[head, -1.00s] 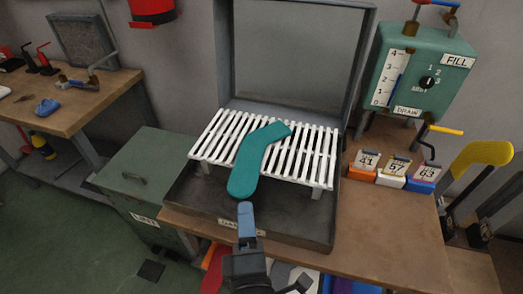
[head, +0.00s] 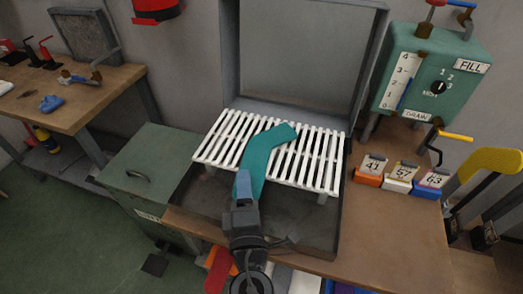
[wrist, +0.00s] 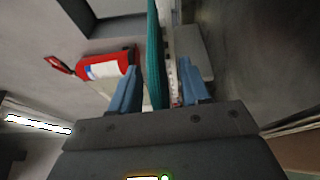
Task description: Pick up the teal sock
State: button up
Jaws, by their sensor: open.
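The teal sock (head: 263,152) lies bent across the white slatted rack (head: 314,160), its lower end reaching past the rack's front edge. My gripper (head: 242,178) is at that lower end and covers part of it in the head view. In the wrist view the sock (wrist: 153,60) shows edge-on as a narrow teal strip between the two blue fingers of my gripper (wrist: 157,88). The fingers are open, with gaps visible beside the sock. The sock's lowest tip is hidden by my gripper.
The rack stands in a dark open tray box (head: 305,228) with a raised lid (head: 300,60) behind. Three numbered blocks (head: 398,178) and a green fill machine (head: 432,75) are to the right. A green bin (head: 150,175) stands left. A red object (wrist: 108,68) shows in the wrist view.

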jog(key=shift+w, duration=0.65)
jog(key=shift+c, duration=0.4)
grip_shut()
